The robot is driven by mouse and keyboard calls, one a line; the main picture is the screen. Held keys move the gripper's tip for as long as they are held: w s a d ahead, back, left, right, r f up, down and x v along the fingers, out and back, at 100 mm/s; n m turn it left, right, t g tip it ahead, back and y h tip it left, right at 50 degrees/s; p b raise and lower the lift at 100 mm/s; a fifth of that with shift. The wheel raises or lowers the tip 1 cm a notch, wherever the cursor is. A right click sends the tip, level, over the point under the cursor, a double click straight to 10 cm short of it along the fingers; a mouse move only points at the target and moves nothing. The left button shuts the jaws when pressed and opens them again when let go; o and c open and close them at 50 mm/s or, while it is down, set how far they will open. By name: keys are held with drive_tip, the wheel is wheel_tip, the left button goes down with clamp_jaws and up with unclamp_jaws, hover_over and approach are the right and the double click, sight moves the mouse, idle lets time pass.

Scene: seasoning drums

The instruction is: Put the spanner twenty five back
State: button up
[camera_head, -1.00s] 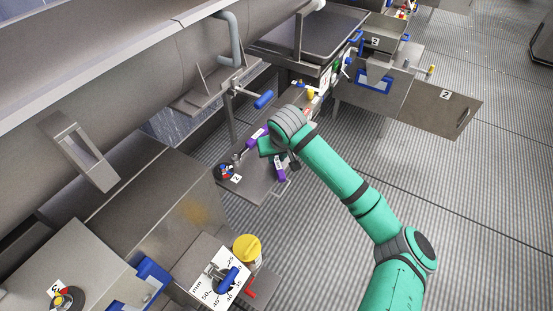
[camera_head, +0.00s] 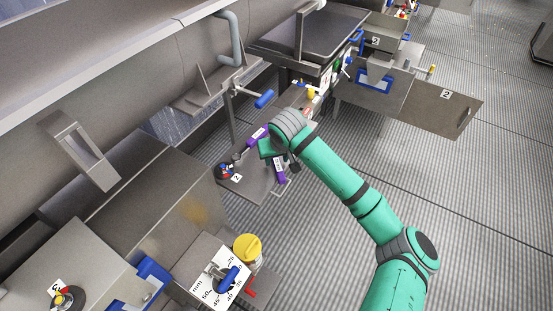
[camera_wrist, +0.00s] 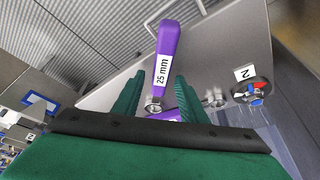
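In the wrist view, a purple spanner handle (camera_wrist: 165,58) labelled 25 mm lies on the metal plate beyond my fingertips. Its metal end (camera_wrist: 153,104) shows between the fingers. The same purple handle shows beside my gripper in the head view (camera_head: 280,170). A second purple piece (camera_head: 258,135) lies on the upper left side of my gripper. Some purple (camera_wrist: 172,117) also shows low between the fingers in the wrist view, mostly hidden. My gripper (camera_wrist: 159,85) has its fingers spread, with no finger seen closed on anything. In the head view, my gripper (camera_head: 272,150) is over the plate.
The metal plate (camera_head: 250,183) carries a round dial (camera_head: 225,171) and a label 2. A wire handle (camera_head: 284,189) sticks out at its edge. A steel drum (camera_head: 110,85) runs along the left. Open grating floor (camera_head: 330,250) lies to the right.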

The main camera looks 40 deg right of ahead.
drive_tip(key=v, duration=1.2)
idle(0.3)
